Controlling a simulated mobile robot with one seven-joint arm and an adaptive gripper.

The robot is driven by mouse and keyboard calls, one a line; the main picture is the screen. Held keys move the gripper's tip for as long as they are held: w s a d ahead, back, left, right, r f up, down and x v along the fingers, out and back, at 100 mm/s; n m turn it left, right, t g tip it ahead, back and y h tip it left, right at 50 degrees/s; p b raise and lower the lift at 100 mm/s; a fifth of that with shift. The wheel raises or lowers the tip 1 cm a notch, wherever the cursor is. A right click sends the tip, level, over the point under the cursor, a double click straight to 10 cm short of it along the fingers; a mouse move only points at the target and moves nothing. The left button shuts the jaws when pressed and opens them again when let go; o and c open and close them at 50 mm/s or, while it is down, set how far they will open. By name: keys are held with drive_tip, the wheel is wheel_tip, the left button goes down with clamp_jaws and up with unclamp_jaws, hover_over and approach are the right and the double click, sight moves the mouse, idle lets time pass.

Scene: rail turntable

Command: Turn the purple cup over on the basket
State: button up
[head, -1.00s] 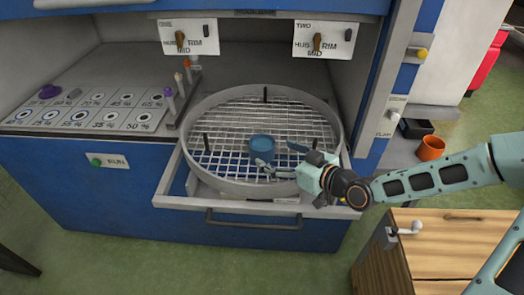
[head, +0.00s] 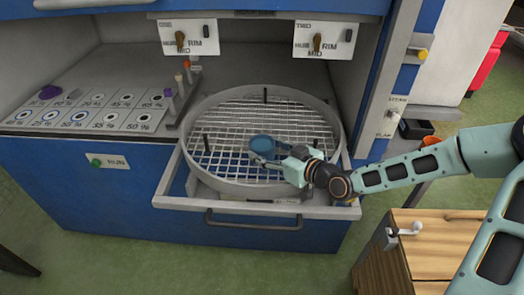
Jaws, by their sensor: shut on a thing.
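A blue cup (head: 262,142) is on the wire mesh of the round basket (head: 189,150), right of its middle. No cup in the basket looks purple. A small purple object (head: 50,92) lies at the far left on the panel of percent-marked spots; I cannot tell if it is a cup. My gripper (head: 266,156) reaches in from the right and is shut on the blue cup at its near side. The gripper hides the cup's lower part, so I cannot tell whether it touches the mesh.
The basket sits on a pulled-out drawer tray (head: 163,191). Short black posts (head: 206,141) stand around inside the basket. A rack with small vials (head: 171,101) is left of it. An orange cup (head: 430,141) is mostly hidden behind my arm. A wooden cabinet (head: 440,235) stands at front right.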

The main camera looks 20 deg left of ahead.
sight(267, 140)
drive_tip(key=c, duration=0.4)
drive_tip(key=shift+r, duration=0.1)
drive_tip(key=shift+r, duration=0.1)
drive_tip(key=shift+r+p, duration=0.55)
drive_tip(key=shift+r, duration=0.05)
wheel_tip(267, 140, up, 2)
drive_tip(key=shift+r+p, duration=0.2)
drive_tip(key=shift+p, duration=0.65)
drive_tip(key=s+d+r+p, duration=0.2)
drive_tip(key=s+r+p, duration=0.1)
drive_tip(key=s+p, duration=0.1)
drive_tip(key=s+d+r+p, duration=0.2)
drive_tip(key=s+r+p, duration=0.1)
drive_tip(key=p, duration=0.3)
drive_tip(key=s+d+r+p, duration=0.2)
drive_tip(key=s+r+p, duration=0.1)
drive_tip(key=s+p, duration=0.2)
drive_tip(key=shift+d+r, duration=0.15)
drive_tip(key=shift+d, duration=0.25)
